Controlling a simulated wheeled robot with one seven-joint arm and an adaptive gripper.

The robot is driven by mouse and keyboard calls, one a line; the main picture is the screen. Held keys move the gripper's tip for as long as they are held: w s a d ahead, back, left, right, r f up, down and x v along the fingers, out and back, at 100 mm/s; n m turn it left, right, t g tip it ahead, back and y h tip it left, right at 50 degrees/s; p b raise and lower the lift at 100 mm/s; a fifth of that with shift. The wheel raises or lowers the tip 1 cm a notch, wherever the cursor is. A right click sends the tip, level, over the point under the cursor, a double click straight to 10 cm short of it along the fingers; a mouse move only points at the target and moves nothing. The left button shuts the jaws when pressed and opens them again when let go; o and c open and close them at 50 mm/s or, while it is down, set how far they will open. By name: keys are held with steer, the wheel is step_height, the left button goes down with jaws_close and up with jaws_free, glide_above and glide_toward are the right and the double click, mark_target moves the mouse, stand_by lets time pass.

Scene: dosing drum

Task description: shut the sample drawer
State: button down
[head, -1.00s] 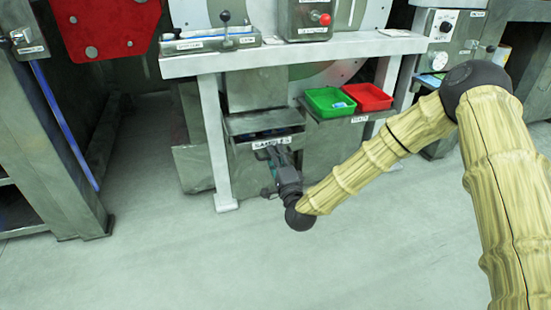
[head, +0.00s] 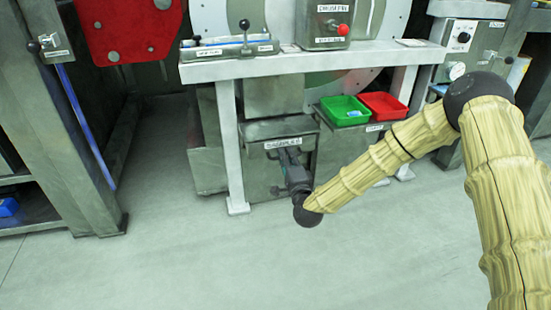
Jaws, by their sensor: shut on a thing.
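The sample drawer (head: 262,149) is a grey metal front with a white label, low under the white bench. It looks flush or almost flush with its cabinet, and its inside does not show. My gripper (head: 286,160) is at the drawer front, just below the label. It is shut on the drawer's handle, which the fingers mostly hide. My arm reaches in from the right.
A green tray (head: 345,118) and a red tray (head: 391,97) sit on the cabinet right of the drawer. The bench (head: 300,63) above has a leg (head: 231,170) left of the drawer. The floor (head: 190,270) in front is clear.

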steer(key=c, duration=1.5)
jaws_free()
steer(key=shift+w+a, duration=0.1)
steer(key=shift+w, duration=0.1)
steer(key=v, duration=1.2)
steer(key=s+d+f+n+g+p, duration=0.2)
steer(key=s+f+n+g+p, duration=0.7)
steer(key=s+f, duration=1.05)
steer(key=s+d+n+g+h+p, duration=0.1)
steer(key=s+d+n+g+h, duration=0.3)
steer(key=s, duration=0.9)
steer(key=s+d+n+g+h+p, duration=0.1)
steer(key=s+d+n+g+p, duration=0.1)
steer(key=s+d+g, duration=0.8)
steer(key=r+t+p, duration=0.1)
steer(key=r+p, duration=1.1)
steer(key=s+a+r+t+p, duration=0.1)
steer(key=r+p, duration=1.2)
steer(key=r+t+p, duration=0.1)
steer(key=r+p, duration=1.1)
steer(key=r, duration=0.1)
steer(key=shift+s+a+t, duration=0.2)
steer(key=shift+s+t, duration=0.1)
steer(key=shift+s, duration=0.05)
